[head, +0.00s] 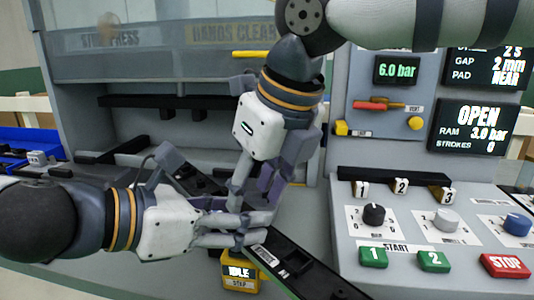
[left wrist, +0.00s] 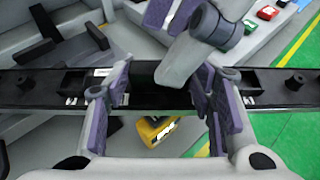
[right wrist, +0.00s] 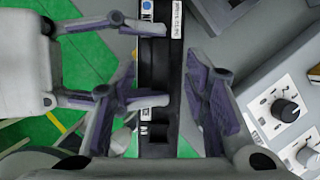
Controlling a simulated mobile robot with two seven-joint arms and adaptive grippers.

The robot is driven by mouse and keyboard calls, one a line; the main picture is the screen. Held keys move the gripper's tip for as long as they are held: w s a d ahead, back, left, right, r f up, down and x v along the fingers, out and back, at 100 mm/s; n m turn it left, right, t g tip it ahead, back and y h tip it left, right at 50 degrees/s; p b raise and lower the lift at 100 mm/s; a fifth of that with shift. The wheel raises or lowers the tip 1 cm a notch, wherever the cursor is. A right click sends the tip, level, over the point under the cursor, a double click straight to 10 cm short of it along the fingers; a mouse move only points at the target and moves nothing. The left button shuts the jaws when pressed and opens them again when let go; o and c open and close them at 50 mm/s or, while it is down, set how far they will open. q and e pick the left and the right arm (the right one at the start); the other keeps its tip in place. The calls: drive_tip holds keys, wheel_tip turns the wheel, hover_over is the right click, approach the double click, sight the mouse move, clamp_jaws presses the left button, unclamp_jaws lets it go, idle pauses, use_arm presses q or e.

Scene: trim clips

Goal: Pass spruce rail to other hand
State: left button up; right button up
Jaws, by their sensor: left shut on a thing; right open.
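The spruce rail (head: 290,262) is a long black bar with slots and a small white label, held slantwise in front of the press. It crosses the left wrist view (left wrist: 270,90) sideways and runs upright through the right wrist view (right wrist: 157,65). My left gripper (head: 232,229) is shut on the rail's middle part; its fingers (left wrist: 162,95) stand across it. My right gripper (head: 255,205) reaches down from above, close beside the left one. Its open fingers (right wrist: 165,98) stand on both sides of the rail, with visible gaps. Part of the rail is hidden behind the grippers.
A yellow step box (head: 240,276) is below the rail. The control panel (head: 410,203), with knobs and green and red buttons, stands to the right. A blue bin (head: 28,140) is at the far left. The two grippers are crowded together.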

sight(248, 210)
use_arm(q)
drive_tip(key=shift+r, duration=0.1)
use_arm(e)
drive_tip(key=x, duration=0.3)
drive_tip(key=shift+f, duration=0.1)
clamp_jaws()
use_arm(q)
drive_tip(key=o, duration=1.5)
